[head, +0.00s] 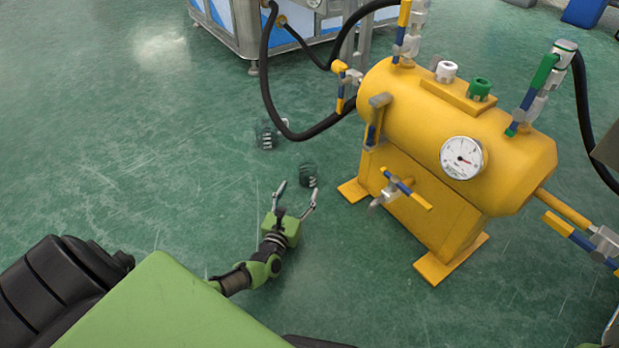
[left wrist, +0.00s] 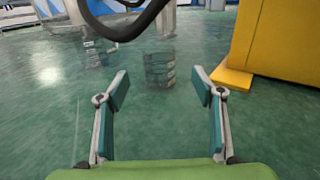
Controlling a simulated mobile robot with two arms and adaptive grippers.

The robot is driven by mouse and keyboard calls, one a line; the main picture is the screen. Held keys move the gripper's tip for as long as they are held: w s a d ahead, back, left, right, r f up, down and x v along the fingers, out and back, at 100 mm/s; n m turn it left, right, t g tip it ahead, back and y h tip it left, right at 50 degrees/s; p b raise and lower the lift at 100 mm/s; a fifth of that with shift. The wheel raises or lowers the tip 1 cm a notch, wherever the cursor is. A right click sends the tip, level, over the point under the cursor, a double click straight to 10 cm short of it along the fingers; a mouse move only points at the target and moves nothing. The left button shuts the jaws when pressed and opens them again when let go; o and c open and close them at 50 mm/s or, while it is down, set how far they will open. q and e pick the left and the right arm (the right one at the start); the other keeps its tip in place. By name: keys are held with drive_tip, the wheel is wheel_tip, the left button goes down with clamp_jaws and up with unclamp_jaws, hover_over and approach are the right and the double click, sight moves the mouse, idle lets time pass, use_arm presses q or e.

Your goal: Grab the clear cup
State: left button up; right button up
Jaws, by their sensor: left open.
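A clear cup (head: 308,175) with dark bands inside stands on the green floor just beyond my left gripper (head: 296,192). It also shows in the left wrist view (left wrist: 160,70), centred ahead between the fingers. A second, similar clear container (head: 265,135) stands further back and to the left. My left gripper is open and empty, with its fingers spread toward the nearer cup and apart from it. It shows in the left wrist view (left wrist: 160,84) too. My right gripper is not seen.
A yellow tank (head: 450,130) with gauge, valves and a yellow foot (head: 352,190) stands right of the cup. A black hose (head: 268,85) loops above and behind the cups. A blue-and-white machine (head: 230,25) stands at the back. The floor on the left is clear.

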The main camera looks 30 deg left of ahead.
sight(305, 176)
use_arm(q)
drive_tip(key=b+x, duration=0.1)
drive_tip(key=x, duration=0.3)
drive_tip(key=b+x, duration=0.3)
drive_tip(key=x, duration=0.1)
drive_tip(key=shift+w+a+r, duration=0.1)
drive_tip(key=shift+w+a, duration=0.05)
drive_tip(key=shift+a, duration=0.1)
drive_tip(key=shift+w+a+r, duration=0.1)
drive_tip(key=shift+w, duration=0.2)
drive_tip(key=shift+c, duration=0.3)
drive_tip(key=c, duration=1)
